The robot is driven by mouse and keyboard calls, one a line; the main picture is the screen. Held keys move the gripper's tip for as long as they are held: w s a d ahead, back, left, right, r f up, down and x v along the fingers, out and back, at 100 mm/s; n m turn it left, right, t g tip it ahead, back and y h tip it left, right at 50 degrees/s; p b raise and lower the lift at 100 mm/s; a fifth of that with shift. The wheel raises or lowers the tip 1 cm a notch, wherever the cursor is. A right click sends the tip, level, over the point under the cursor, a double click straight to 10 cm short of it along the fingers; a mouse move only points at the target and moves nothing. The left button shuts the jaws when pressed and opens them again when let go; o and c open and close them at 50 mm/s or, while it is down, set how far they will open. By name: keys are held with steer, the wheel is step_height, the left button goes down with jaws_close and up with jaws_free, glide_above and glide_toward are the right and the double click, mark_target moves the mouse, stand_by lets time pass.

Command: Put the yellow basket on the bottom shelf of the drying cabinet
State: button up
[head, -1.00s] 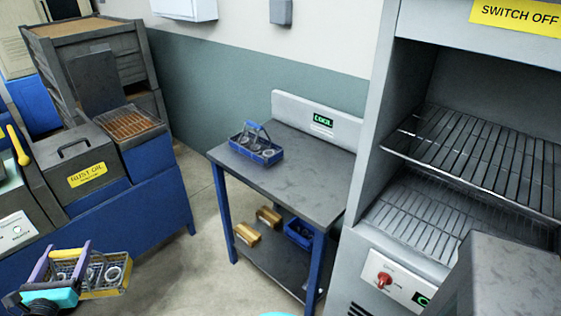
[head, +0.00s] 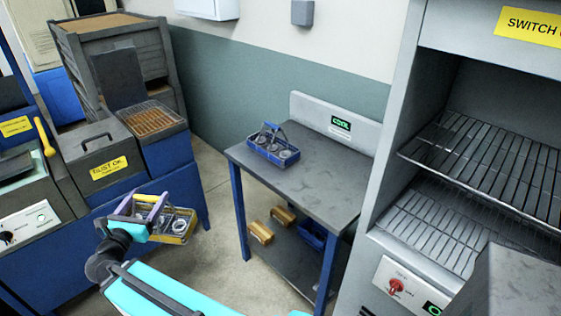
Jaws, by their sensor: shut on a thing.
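The yellow basket (head: 178,238) hangs in the air at the lower left, in front of the blue bench, with several metal rings in it. My gripper (head: 148,205) is shut on its raised handle. The drying cabinet (head: 389,195) stands at the right with its front open. Its upper wire shelf (head: 480,160) and bottom wire shelf (head: 432,232) both look empty where they show. A grey block at the lower right hides part of the bottom shelf.
A table (head: 325,190) with a COOL sign stands left of the cabinet. A blue basket (head: 270,150) with rings is on its top. Wooden-backed brushes (head: 260,232) and a blue container (head: 312,236) are on its lower shelf. Bare floor (head: 215,255) shows between bench and table.

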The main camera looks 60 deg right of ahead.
steer(key=s+d+r+m+g+h+p, duration=0.15)
steer(key=s+d, duration=0.35)
steer(key=d, duration=0.5)
steer(key=s+d+r+m+g, duration=0.1)
steer(key=s+d+g, duration=0.3)
steer(key=d, duration=0.5)
steer(key=s+d+r+m+g+p, duration=0.1)
steer(key=s+d+m, duration=0.1)
steer(key=s+d, duration=0.65)
steer(key=s+d+r+m+g+p, duration=0.1)
steer(key=s+d+g, duration=0.1)
steer(key=s+d, duration=0.8)
steer(key=s+d+m+g+p, duration=0.2)
steer(key=s+d, duration=0.8)
steer(key=s, duration=0.5)
steer(key=shift+s+r+g, duration=0.15)
steer(key=shift+r+g, duration=0.25)
steer(key=shift+g, duration=0.35)
steer(key=shift+d+f+y+b, duration=0.15)
steer(key=shift+y+b, duration=0.1)
steer(key=shift+b, duration=0.25)
steer(key=shift+d+f+b, duration=0.1)
steer(key=shift+d+b, duration=0.05)
steer(key=shift+b, duration=0.9)
steer(key=w+d+b, duration=0.1)
steer(key=b, duration=0.8)
steer(key=shift+d, duration=0.4)
